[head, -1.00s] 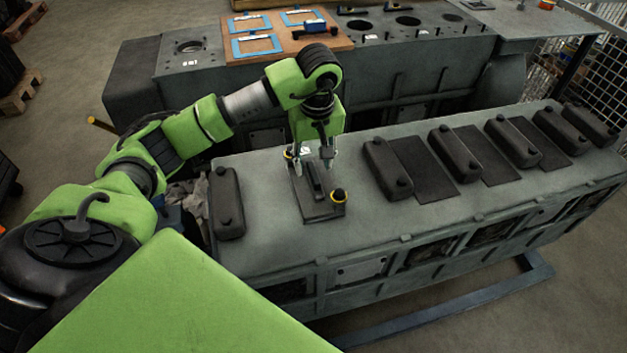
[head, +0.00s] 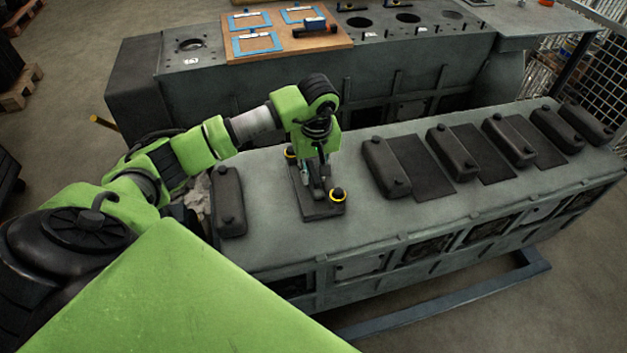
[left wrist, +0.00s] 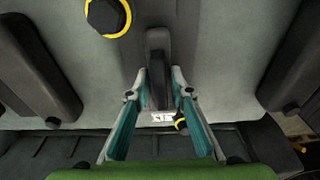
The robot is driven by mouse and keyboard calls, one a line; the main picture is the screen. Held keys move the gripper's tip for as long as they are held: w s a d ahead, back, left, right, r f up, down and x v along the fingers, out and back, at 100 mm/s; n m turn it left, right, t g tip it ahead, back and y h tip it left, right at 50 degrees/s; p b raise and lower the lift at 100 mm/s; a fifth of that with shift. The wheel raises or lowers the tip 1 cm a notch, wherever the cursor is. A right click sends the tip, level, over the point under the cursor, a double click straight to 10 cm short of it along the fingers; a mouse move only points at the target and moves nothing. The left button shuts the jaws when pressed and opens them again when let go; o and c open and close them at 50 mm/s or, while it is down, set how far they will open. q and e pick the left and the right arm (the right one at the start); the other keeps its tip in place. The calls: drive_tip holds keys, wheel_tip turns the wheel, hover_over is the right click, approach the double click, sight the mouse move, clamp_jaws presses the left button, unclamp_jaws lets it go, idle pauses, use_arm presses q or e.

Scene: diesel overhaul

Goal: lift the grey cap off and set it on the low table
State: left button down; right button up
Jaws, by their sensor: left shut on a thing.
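The grey cap (left wrist: 157,48) shows in the left wrist view as a narrow, raised dark grey bar between my fingers. In the head view it stands on a dark plate (head: 308,203) on top of the nearer engine block, mostly hidden by the gripper. My left gripper (head: 319,190) points down over it and is shut on it; both fingers also show in the left wrist view (left wrist: 159,92). The cap still appears to be at the plate. My right gripper is not in view. I cannot make out a low table for certain.
Two yellow-ringed black knobs flank the cap, one nearer (head: 338,195) and one farther (head: 290,153). A dark cover (head: 229,203) stands to the left, several more to the right. Another engine block (head: 390,75) stands behind, with a wooden board (head: 268,23) on top.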

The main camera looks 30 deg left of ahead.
sight(313, 169)
use_arm(q)
drive_tip(key=shift+w+r, duration=0.1)
drive_tip(key=shift+r, duration=0.05)
drive_tip(key=shift+r, duration=0.5)
wheel_tip(313, 169, up, 2)
drive_tip(key=shift+b, duration=0.45)
drive_tip(key=s+a+r, duration=0.3)
drive_tip(key=s+r, duration=0.3)
drive_tip(key=r, duration=0.1)
drive_tip(key=s+a+r+b, duration=0.1)
drive_tip(key=s+a+r, duration=0.2)
drive_tip(key=s+r, duration=0.3)
drive_tip(key=shift+s+a+r+b, duration=0.2)
drive_tip(key=shift+a+r+b, duration=0.15)
drive_tip(key=shift+r, duration=0.6)
